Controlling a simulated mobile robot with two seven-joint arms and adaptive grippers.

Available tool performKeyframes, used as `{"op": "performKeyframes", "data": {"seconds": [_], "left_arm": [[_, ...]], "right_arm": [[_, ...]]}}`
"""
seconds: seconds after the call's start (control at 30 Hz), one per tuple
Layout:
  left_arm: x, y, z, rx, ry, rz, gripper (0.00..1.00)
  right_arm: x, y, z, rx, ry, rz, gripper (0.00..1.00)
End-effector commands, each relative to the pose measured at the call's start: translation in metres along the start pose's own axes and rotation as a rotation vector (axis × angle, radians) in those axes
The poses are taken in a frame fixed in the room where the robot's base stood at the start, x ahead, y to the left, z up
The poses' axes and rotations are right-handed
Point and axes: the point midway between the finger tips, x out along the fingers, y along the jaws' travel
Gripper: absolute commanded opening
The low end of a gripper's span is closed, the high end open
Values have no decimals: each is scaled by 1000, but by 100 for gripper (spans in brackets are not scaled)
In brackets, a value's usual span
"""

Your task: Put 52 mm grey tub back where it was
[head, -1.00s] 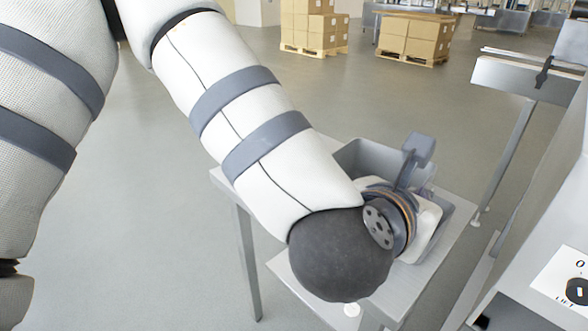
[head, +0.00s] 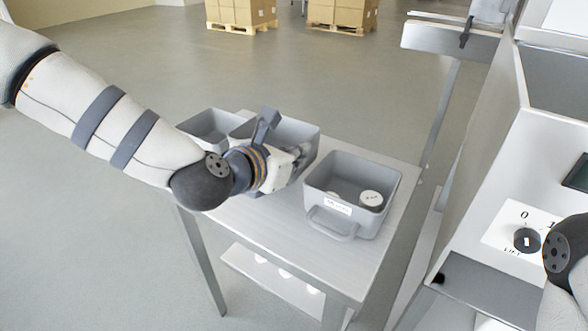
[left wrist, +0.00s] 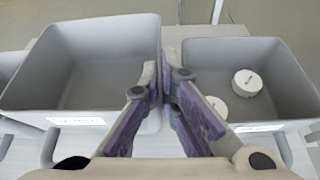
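Three grey tubs stand in a row at the table. My left gripper (head: 297,160) is at the right wall of the middle tub (head: 298,132). In the left wrist view its purple-padded fingers (left wrist: 163,80) are nearly together with this tub's thin wall (left wrist: 75,45) between them, so it appears shut on the wall. The tub looks empty and upright; whether its base touches the table is hidden. The right tub (head: 370,225) holds two white round pieces (head: 371,198) and stands close by. Labels are too small to read. My right gripper is not in view.
The left tub (head: 205,125) stands at the table's left end. The grey table (head: 270,220) has bare top along its front and a lower shelf with white round pieces. A machine with a knob panel (head: 510,232) stands at the right. Boxes on pallets (head: 240,12) are far behind.

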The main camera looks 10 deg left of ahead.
Motion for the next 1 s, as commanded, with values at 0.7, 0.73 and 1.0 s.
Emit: {"op": "performKeyframes", "data": {"seconds": [0.7, 0.73, 1.0], "left_arm": [[19, 4, -37, 0, 1, 2, 13], [19, 4, -37, 0, 1, 2, 13], [18, 4, -35, 1, 1, 2, 13]], "right_arm": [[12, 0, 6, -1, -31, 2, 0], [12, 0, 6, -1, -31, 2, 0], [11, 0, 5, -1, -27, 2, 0]]}}
